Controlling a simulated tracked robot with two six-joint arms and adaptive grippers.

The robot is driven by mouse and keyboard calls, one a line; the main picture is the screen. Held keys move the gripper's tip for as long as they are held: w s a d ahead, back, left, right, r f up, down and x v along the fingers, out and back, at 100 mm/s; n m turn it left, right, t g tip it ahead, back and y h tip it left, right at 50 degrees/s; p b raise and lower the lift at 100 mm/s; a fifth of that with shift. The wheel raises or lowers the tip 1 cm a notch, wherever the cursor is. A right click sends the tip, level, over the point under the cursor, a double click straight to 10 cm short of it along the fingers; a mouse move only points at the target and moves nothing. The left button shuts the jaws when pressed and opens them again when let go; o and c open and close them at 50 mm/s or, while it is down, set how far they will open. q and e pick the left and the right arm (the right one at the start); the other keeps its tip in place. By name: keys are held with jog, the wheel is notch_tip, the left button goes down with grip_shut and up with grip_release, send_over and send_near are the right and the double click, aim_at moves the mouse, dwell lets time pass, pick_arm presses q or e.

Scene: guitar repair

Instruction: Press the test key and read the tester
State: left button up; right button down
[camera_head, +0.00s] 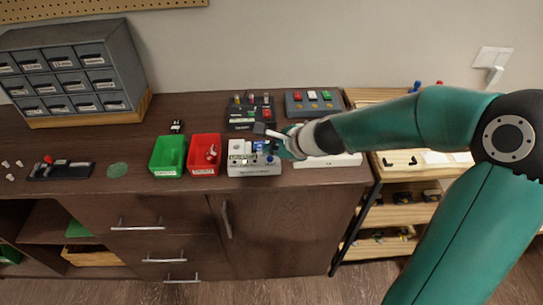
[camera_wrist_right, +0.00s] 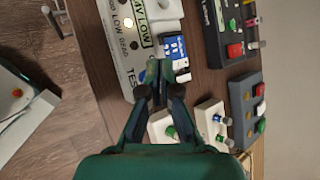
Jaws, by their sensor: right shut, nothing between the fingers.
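The tester (camera_head: 254,170) is a white box at the front edge of the bench, right of the red bin. In the right wrist view the tester (camera_wrist_right: 104,32) shows printing that includes "LOW", "DEAD" and "TEST". One of its round lamps (camera_wrist_right: 128,22) looks bright yellowish. A blue block with white markings (camera_wrist_right: 175,46) sits at the tester. My right gripper (camera_head: 278,150) is at the tester's right side. In the wrist view its fingertips (camera_wrist_right: 151,88) are together and empty, close to the "TEST" lettering. The test key is hidden or not distinguishable; contact cannot be told. My left gripper is not in view.
Green (camera_head: 167,155) and red (camera_head: 204,154) bins stand left of the tester. A black box (camera_head: 240,116) and a grey box with coloured caps (camera_head: 313,104) stand behind. A drawer cabinet (camera_head: 75,72) fills the back left. A wooden rack (camera_head: 400,212) stands right of the bench.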

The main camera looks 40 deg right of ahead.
aim_at(272, 160)
jog(key=shift+r, duration=0.1)
notch_tip(272, 160, up, 5)
jog(key=p, duration=0.5)
dwell(0.8)
